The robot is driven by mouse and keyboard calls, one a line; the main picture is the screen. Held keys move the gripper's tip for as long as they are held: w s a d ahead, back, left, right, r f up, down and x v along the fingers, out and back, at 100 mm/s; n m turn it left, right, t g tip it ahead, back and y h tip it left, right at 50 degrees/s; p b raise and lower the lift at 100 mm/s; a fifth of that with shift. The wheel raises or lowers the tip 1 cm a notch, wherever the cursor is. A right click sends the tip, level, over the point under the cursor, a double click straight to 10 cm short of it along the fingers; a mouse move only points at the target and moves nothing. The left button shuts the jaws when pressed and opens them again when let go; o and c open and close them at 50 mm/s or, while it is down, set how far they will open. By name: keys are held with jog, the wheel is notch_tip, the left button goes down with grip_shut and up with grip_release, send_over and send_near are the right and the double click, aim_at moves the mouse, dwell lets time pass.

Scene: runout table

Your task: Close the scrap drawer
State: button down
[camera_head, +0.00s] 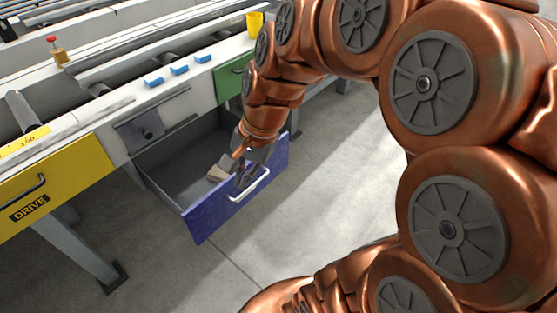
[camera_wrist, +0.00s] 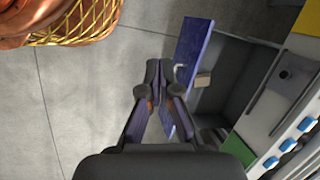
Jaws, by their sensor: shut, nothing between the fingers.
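The scrap drawer stands pulled out from the table, with a blue front panel (camera_head: 212,217) and a grey inside (camera_head: 180,168). It shows again in the wrist view, its blue front (camera_wrist: 193,45) to the right of the fingers. A pale handle (camera_head: 250,186) is on the outer face of the front. A beige block (camera_head: 219,171) lies inside the drawer; it also shows in the wrist view (camera_wrist: 203,80). My gripper (camera_head: 243,178) is shut and empty, close to the front panel by the handle. I cannot tell whether it touches.
A yellow drawer (camera_head: 60,185) marked DRIVE is at the left and a green drawer (camera_head: 230,79) at the right; both look shut. Blue blocks (camera_head: 179,70), a yellow cup (camera_head: 254,23) and a red-topped item (camera_head: 57,51) stand on the table. The floor (camera_head: 330,180) before the drawer is clear.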

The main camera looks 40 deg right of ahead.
jog(key=w+d+f+m+t+b, duration=0.2)
jog(key=w+d+f+m+b, duration=0.4)
jog(key=w+f, duration=0.1)
jog(key=m+t+h+b, duration=0.1)
jog(key=m+t+b, duration=0.4)
jog(key=m+b, duration=1.2)
send_near(279, 146)
jog(key=a+f+n+b, duration=0.2)
jog(key=a+f, duration=0.2)
jog(key=shift+w+a+r+b, duration=0.15)
jog(key=shift+w+r+b, duration=0.05)
jog(key=shift+w, duration=0.6)
jog(key=shift+w+a+r+b, duration=0.15)
jog(key=shift+w+r+b, duration=0.1)
jog(key=shift+w, duration=0.5)
jog(key=shift+w+r+p, duration=0.1)
jog(key=shift+w+p, duration=0.05)
jog(key=shift+p, duration=0.15)
